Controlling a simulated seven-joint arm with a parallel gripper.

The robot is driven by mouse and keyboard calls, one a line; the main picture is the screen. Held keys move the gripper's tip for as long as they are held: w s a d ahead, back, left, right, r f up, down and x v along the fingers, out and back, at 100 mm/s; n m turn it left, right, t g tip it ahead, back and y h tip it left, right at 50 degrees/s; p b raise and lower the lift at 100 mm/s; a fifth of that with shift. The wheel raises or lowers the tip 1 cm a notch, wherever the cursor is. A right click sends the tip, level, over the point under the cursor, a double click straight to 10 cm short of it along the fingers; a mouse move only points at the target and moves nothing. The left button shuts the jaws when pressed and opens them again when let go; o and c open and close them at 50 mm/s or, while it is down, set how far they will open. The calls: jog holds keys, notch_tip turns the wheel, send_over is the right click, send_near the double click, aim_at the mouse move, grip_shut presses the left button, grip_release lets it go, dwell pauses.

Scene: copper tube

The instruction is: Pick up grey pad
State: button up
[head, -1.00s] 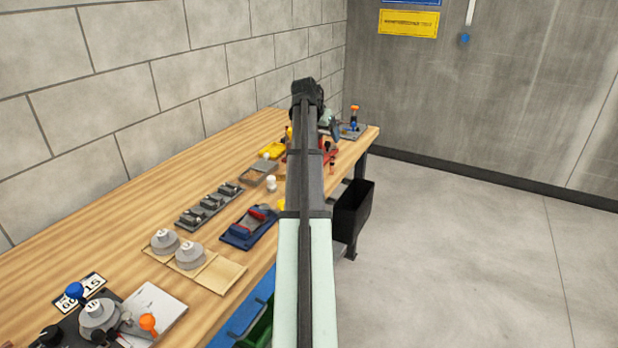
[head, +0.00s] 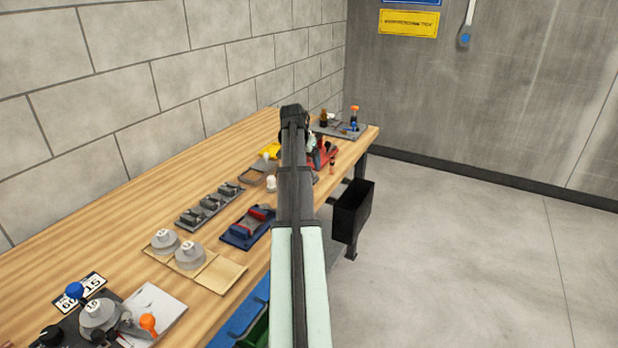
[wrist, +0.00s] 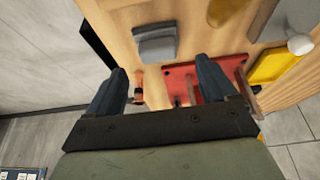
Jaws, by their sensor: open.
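In the wrist view, a grey block-like piece (wrist: 155,42) lies on the wooden bench top, just beyond the fingertips; it looks like the grey pad. My gripper (wrist: 162,65) is open, with its two dark fingers apart and nothing between them. The grey piece lies ahead of the gap between the fingers, apart from them. In the head view, my arm covers part of the bench's far end, and I cannot pick out the pad there.
A red plate (wrist: 178,80) with upright parts lies close to the right finger, with a yellow tray (wrist: 275,66) farther right. In the head view, a grey tray with coloured handles (head: 352,131) stands at the far bench end. A black bin (head: 353,212) hangs at the bench's side.

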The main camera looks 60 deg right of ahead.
jog(key=shift+x, duration=2.7)
jog(key=shift+s+a, duration=0.15)
jog(key=c, duration=1.2)
jog(key=shift+c, duration=0.2)
notch_tip(320, 180, up, 10)
